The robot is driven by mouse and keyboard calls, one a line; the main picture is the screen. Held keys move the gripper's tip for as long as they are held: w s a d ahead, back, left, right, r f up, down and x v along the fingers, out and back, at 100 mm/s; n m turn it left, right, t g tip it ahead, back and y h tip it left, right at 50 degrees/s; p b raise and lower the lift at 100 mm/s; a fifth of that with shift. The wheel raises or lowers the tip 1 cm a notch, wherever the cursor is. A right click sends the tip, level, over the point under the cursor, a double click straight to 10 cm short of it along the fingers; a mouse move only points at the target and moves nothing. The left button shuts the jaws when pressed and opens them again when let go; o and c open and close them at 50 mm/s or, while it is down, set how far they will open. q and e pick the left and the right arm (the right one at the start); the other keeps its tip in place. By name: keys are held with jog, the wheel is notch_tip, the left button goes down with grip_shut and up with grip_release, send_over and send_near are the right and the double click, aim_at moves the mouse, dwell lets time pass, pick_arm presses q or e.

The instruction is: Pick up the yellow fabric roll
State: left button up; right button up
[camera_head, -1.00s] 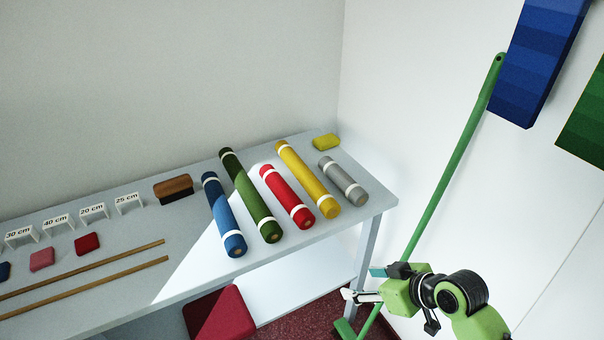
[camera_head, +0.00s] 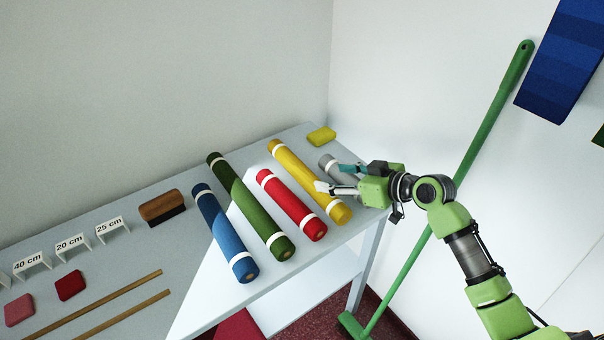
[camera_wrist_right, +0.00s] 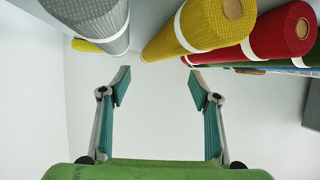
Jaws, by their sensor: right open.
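The yellow fabric roll (camera_head: 298,172) lies on the counter between the red roll and the grey roll, with white bands near its ends. In the right wrist view the yellow roll (camera_wrist_right: 205,27) shows its near end above and beyond the fingertips. My right gripper (camera_head: 332,177) is open and empty, at the right side of the yellow roll's near half, in front of the grey roll in the head view. In the right wrist view the right gripper (camera_wrist_right: 158,78) has its jaws spread wide with nothing between them. My left gripper is not in view.
The red roll (camera_head: 287,200) lies left of the yellow one; the grey roll (camera_head: 328,162), partly hidden by my gripper, lies right. Green (camera_head: 240,198) and blue (camera_head: 222,228) rolls lie further left. A yellow block (camera_head: 321,136) sits behind. A green-handled broom (camera_head: 480,140) leans at the wall.

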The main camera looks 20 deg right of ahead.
aim_at(311, 175)
jog(key=x, duration=0.4)
jog(key=shift+w+a+f+p, duration=0.25)
jog(key=shift+w+a+p, duration=0.05)
jog(key=shift+w, duration=0.1)
jog(key=p+x, duration=0.1)
jog(key=x, duration=0.3)
jog(key=shift+a+f, duration=0.1)
jog(key=shift+a, duration=0.05)
jog(key=shift+w+a+f, duration=0.15)
jog(key=shift+w+f, duration=0.05)
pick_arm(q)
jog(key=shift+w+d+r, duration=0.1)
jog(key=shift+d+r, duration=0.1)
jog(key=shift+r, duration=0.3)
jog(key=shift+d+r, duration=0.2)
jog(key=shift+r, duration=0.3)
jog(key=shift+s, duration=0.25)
pick_arm(e)
jog(key=shift+r, duration=0.1)
jog(key=c, duration=1.5)
